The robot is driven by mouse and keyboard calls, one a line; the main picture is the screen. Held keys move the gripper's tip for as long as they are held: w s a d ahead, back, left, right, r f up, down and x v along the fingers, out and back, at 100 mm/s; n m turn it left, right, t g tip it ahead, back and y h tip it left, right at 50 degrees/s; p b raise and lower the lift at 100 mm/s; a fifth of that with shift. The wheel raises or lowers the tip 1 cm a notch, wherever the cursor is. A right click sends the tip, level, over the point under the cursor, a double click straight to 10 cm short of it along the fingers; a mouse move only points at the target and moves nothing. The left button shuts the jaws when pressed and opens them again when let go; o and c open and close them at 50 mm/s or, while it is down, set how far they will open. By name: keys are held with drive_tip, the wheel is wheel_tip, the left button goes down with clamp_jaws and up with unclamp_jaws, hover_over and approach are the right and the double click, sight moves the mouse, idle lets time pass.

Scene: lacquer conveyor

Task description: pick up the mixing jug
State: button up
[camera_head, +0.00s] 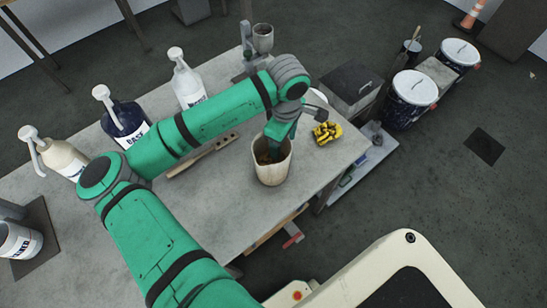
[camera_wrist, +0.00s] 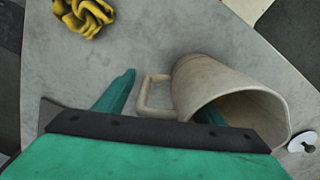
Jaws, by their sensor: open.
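The mixing jug (camera_head: 271,173) is a cream, stained open-topped jug standing on the grey table near its right end. In the wrist view the jug (camera_wrist: 225,85) shows its wide mouth and its loop handle (camera_wrist: 146,95) on the left side. My gripper (camera_wrist: 163,98) is open around the handle side. One green finger is outside, left of the handle, and the other reaches into the jug's mouth, where its tip is hidden. In the head view my gripper (camera_head: 274,138) comes down into the jug's top; its fingertips are hidden.
A crumpled yellow cloth (camera_head: 327,132) lies right of the jug. White (camera_head: 187,84), dark (camera_head: 124,122) and cream (camera_head: 58,154) pump bottles stand along the far left side. A slotted wooden strip (camera_head: 202,154) lies left of the jug. Lidded drums (camera_head: 411,98) stand on the floor at right.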

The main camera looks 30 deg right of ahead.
clamp_jaws()
drive_tip(key=shift+r, duration=0.2)
drive_tip(key=shift+r, duration=1.35)
drive_tip(key=s+a+r, duration=0.8)
drive_tip(key=s+r, duration=0.2)
drive_tip(key=s, duration=0.1)
